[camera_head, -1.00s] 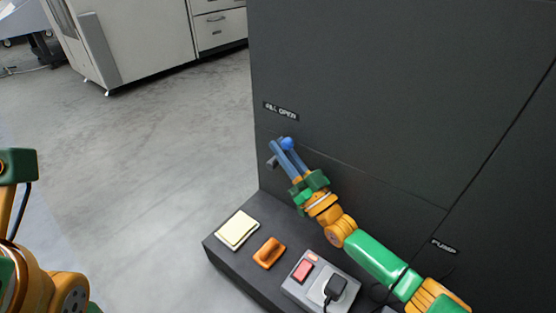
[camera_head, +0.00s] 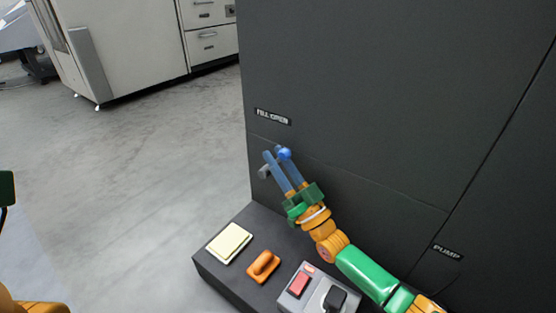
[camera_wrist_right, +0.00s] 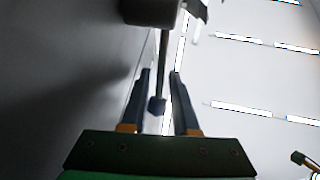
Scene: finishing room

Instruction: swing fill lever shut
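The fill lever shows in the right wrist view as a thin rod with a dark blue knob (camera_wrist_right: 156,106), hanging from a grey cylindrical hub (camera_wrist_right: 150,10). In the head view its round blue knob (camera_head: 285,153) is at my right gripper's fingertips, and a small grey piece (camera_head: 264,171) shows just left of them. My right gripper (camera_head: 275,155) is open, its blue fingers close to the dark panel (camera_head: 350,100). In the wrist view the knob lies between the two fingers, with a gap to the right one.
A "FILL OPEN" label (camera_head: 272,117) is above the lever, and a "PUMP" label (camera_head: 447,251) is at right. A dark ledge below holds a pale pad (camera_head: 229,243), an orange handled object (camera_head: 263,266) and a grey box with a red switch (camera_head: 299,285). Open floor lies left.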

